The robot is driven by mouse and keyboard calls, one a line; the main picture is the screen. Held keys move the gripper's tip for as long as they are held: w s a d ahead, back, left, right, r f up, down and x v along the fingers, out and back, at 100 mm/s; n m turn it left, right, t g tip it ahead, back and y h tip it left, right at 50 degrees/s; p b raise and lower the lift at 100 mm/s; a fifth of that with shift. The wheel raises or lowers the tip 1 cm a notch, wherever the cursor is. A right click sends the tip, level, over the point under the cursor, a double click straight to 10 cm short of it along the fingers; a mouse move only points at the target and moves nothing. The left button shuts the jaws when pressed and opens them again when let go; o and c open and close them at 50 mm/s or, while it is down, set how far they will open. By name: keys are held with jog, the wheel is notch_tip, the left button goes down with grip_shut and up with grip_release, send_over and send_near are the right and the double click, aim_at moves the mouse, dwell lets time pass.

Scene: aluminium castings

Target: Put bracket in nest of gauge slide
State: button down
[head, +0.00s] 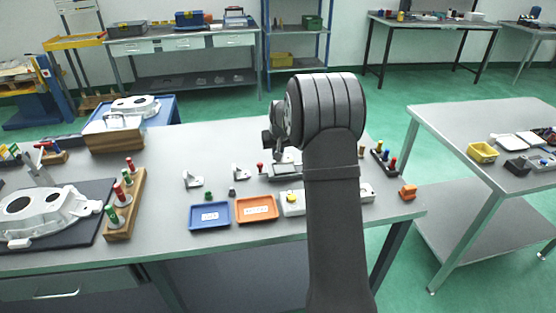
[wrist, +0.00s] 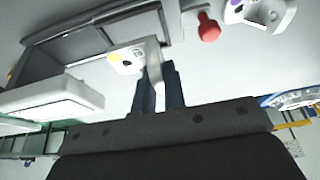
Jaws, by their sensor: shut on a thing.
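My gripper (wrist: 158,88) is shut on a pale metal bracket (wrist: 128,58) in the wrist view. Its upright plate is between the dark fingers, and its flange, with a yellow spot, points left. The grey gauge slide (wrist: 88,47) lies behind the bracket in that view; I cannot tell whether they touch. In the head view the gauge slide (head: 287,170) is partly hidden by my arm, and the held bracket is not clear. A red knob (wrist: 208,28) stands beside the slide. Another bracket (wrist: 262,12), with a purple spot, is at the upper right.
Two loose brackets stand on the bench (head: 193,180) (head: 240,173). A blue tray (head: 210,228) and an orange tray (head: 257,221) lie at the front, beside a white box with a yellow button (head: 293,209). A wooden peg rack (head: 126,218) and a large casting are left.

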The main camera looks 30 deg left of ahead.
jog(key=shift+f, duration=1.7)
jog(key=shift+f, duration=0.15)
jog(key=c, duration=1.5)
grip_release()
jog(key=shift+r, duration=0.25)
jog(key=v, duration=1.2)
jog(key=shift+f, duration=0.15)
